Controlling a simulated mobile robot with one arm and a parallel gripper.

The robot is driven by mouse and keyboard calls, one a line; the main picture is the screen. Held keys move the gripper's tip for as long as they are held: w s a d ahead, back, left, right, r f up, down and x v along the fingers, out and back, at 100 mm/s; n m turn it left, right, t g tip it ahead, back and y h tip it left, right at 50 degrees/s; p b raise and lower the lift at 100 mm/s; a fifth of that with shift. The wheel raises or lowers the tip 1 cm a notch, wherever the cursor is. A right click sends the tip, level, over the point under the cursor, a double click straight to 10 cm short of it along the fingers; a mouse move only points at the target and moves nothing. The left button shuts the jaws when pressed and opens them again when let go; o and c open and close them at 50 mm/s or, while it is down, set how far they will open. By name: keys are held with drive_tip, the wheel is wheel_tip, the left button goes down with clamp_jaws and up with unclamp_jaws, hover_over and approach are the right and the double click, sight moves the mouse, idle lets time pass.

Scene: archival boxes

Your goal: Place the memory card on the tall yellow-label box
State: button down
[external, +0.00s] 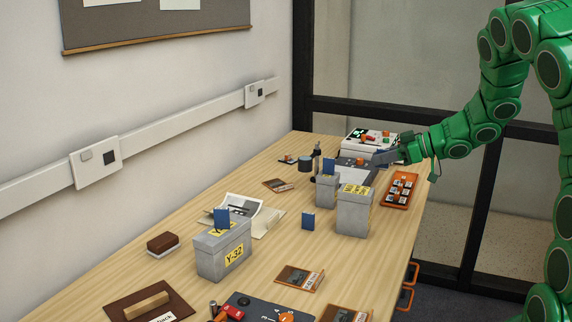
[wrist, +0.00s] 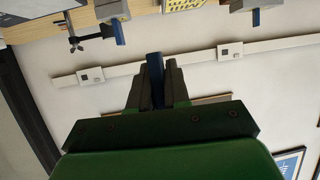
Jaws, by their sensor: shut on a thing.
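My gripper (external: 386,157) is at the back right of the table, above and beyond the grey boxes. In the wrist view, my gripper (wrist: 157,80) is shut on a blue memory card (wrist: 155,68), which sticks out between the fingers. The held card is hard to make out in the external view. The tall grey box with yellow labels (external: 354,218) stands upright right of the table's middle, nearer the camera than my gripper. No card shows on its top. A yellow label also shows at the top of the wrist view (wrist: 182,4).
A grey Y-32 box (external: 212,257) and a smaller grey box (external: 326,192) each bear a blue card. An orange tray (external: 399,190) lies right of the tall box. A white device (external: 368,143) is at the back.

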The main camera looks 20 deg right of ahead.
drive_tip(key=s+a+r+n+g+y, duration=0.1)
drive_tip(key=s+a+r+n+g, duration=0.2)
drive_tip(key=s, duration=0.4)
drive_tip(key=s+a+r+g+y, duration=0.1)
drive_tip(key=s+a+r, duration=0.2)
drive_tip(key=s+r, duration=0.25)
hover_over(357, 189)
drive_tip(key=s, duration=0.1)
wheel_tip(357, 189, down, 10)
drive_tip(key=shift+r, duration=0.15)
drive_tip(key=shift+w+f, duration=0.35)
drive_tip(key=shift+f, duration=1.6)
drive_tip(key=c, duration=1.1)
unclamp_jaws()
drive_tip(key=shift+f, duration=0.1)
drive_tip(key=shift+t, duration=0.4)
